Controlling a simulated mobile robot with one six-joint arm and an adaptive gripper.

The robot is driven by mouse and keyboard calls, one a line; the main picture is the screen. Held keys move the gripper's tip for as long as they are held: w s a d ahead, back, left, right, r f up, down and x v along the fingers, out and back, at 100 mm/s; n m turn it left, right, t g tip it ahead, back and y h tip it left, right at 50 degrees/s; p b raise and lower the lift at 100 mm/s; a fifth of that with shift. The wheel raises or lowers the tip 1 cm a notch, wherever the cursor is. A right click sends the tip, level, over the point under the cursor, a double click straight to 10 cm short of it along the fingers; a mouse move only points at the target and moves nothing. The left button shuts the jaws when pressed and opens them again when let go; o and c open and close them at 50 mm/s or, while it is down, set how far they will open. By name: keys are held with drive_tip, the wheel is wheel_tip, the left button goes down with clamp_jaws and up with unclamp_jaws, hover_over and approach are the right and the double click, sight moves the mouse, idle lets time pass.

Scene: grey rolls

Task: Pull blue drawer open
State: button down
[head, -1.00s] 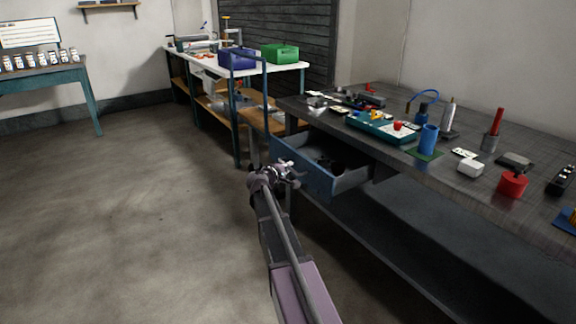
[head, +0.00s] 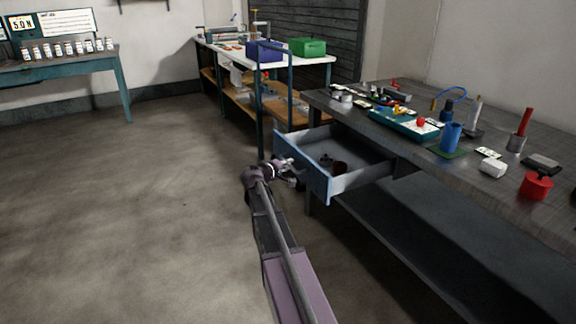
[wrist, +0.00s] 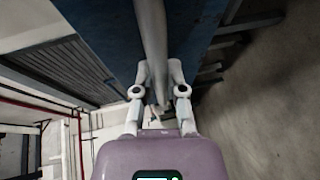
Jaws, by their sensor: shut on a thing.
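The blue drawer (head: 303,168) stands pulled out from under the dark workbench, with its grey inside showing. A few small dark and reddish things lie in it. My gripper (head: 288,171) is at the drawer's blue front in the head view. In the wrist view my gripper (wrist: 160,97) has its fingers closed around a pale bar-like handle (wrist: 151,35) that runs along the blue drawer front (wrist: 107,35). The finger contact is partly hidden by the handle.
The workbench top (head: 425,160) holds a teal tray (head: 404,124), a blue cup (head: 450,137) and a red object (head: 536,186). A white table (head: 318,60) with blue and green bins stands behind. The floor (head: 140,220) to the left is clear.

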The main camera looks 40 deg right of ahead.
drive_tip(key=shift+d, duration=0.1)
drive_tip(key=c, duration=0.7)
unclamp_jaws()
drive_tip(key=shift+w, duration=0.1)
